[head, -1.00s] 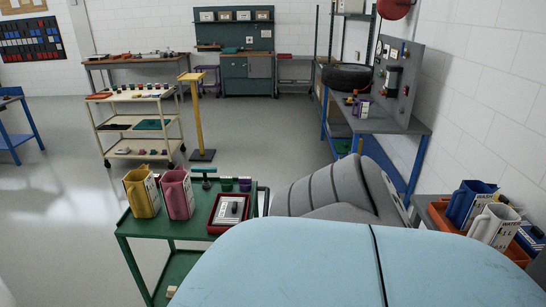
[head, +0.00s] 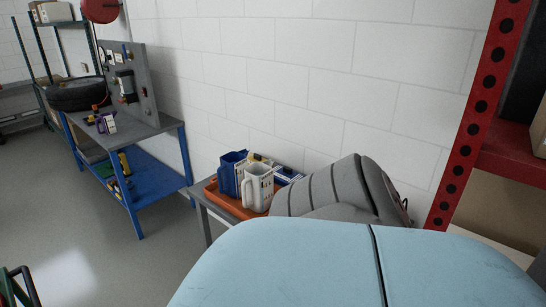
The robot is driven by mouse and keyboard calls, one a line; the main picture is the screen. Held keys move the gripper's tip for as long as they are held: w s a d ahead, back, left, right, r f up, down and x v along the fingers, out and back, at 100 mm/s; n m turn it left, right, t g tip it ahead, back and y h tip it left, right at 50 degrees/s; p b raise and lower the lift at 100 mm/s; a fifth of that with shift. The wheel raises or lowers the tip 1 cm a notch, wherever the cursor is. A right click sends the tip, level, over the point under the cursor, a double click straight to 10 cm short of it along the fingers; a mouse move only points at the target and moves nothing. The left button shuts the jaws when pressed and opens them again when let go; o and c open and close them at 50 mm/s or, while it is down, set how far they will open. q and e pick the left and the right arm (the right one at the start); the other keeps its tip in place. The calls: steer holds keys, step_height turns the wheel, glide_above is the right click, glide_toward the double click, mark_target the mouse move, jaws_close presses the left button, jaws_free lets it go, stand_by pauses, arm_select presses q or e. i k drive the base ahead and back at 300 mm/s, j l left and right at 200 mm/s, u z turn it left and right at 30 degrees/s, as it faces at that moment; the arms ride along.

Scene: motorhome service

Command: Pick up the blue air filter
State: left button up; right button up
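I cannot pick out a blue air filter for certain in the head view. An orange tray (head: 225,206) on a grey table holds a blue jug (head: 229,176) and a white jug (head: 257,190). Behind them are blue-and-white items (head: 287,175), partly hidden, and I cannot tell what they are. Neither of my grippers is in view.
A workbench (head: 150,130) with a blue lower shelf stands to the left, bearing a tyre (head: 77,94) and a grey upright panel (head: 138,80). A red perforated post (head: 478,110) and shelving are at the right. Open floor lies at the left.

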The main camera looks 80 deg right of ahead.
mark_target(283, 176)
steer(key=z, duration=2.5)
steer(key=u, duration=1.15)
steer(key=i+j+u, duration=0.2)
steer(key=i+u, duration=0.25)
steer(key=i+l+z, duration=0.2)
steer(key=i+z, duration=0.45)
steer(key=i, duration=0.15)
steer(key=i+z, duration=0.35)
steer(key=i+u, duration=0.4)
steer(key=i, duration=0.4)
steer(key=i+l+u, duration=0.2)
steer(key=i+u, duration=0.15)
steer(key=i, duration=0.4)
steer(key=i+j, duration=0.1)
steer(key=i, duration=0.7)
steer(key=i+j+z, duration=0.15)
steer(key=i, duration=0.6)
steer(key=i+z, duration=0.15)
steer(key=z, duration=1.55)
